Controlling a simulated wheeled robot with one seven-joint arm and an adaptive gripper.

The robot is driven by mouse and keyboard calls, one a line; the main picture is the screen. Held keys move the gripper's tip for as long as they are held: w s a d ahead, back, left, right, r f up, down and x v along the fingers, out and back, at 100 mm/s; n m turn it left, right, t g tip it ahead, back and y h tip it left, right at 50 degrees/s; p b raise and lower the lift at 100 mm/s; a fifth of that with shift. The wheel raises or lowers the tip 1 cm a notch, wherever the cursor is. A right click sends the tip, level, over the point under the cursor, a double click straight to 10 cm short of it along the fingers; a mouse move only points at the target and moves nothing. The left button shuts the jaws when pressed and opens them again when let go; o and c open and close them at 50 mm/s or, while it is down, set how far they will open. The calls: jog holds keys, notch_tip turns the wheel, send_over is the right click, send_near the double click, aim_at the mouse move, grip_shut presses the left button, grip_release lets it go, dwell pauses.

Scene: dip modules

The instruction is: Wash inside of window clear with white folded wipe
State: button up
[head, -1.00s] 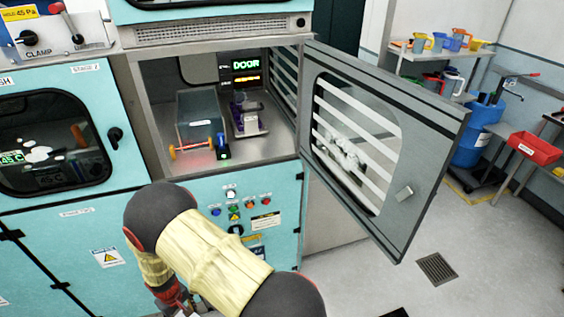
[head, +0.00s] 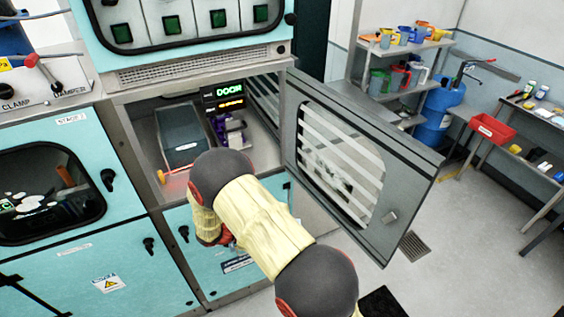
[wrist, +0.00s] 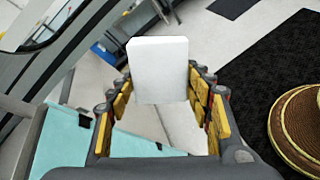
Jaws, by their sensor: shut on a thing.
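The window (head: 340,165) is a pane with pale diagonal stripes and a white smudged patch (head: 330,180), set in the grey door that stands swung open to the right in the head view. The white folded wipe (wrist: 158,68) shows in the wrist view as a white block between the yellow finger pads. My gripper (wrist: 160,100) is shut on it. In the head view my arm hides the gripper and the wipe. The wipe appears apart from the door, part of which shows at the upper left of the wrist view.
The open chamber (head: 265,150) holds a grey box (head: 183,135) and a purple device (head: 230,130). Shelves with jugs (head: 400,70), a blue drum (head: 435,120) and a red bin (head: 492,130) stand at the right. The floor (head: 470,240) right of the door is clear.

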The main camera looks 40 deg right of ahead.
aim_at(336, 185)
jog(key=w+d+r+n+t+h+p, duration=0.1)
jog(key=w+d+r+h+p, duration=0.2)
jog(key=r, duration=0.7)
jog(key=w+d+r+n+t+h+p, duration=0.2)
jog(key=w+r, duration=0.2)
jog(key=r, duration=0.6)
jog(key=shift+s+d+f+p, duration=0.1)
jog(key=shift+d+p, duration=0.1)
jog(key=shift+d, duration=1.15)
jog(key=shift+s+d+f+p, duration=0.1)
jog(key=shift+d+p, duration=0.1)
jog(key=shift+d, duration=1.15)
jog(key=shift+d, duration=0.95)
jog(key=shift+s, duration=0.2)
jog(key=shift+s+a, duration=0.15)
jog(key=shift+s, duration=0.65)
jog(key=shift+s+a, duration=0.1)
jog(key=shift+s, duration=0.7)
jog(key=shift+s+a+p, duration=0.15)
jog(key=shift+s, duration=4.2)
jog(key=shift+s+a+p, duration=0.1)
jog(key=shift+s+p, duration=0.05)
jog(key=shift+s, duration=4.15)
jog(key=shift+w+d, duration=0.1)
jog(key=shift+w, duration=0.05)
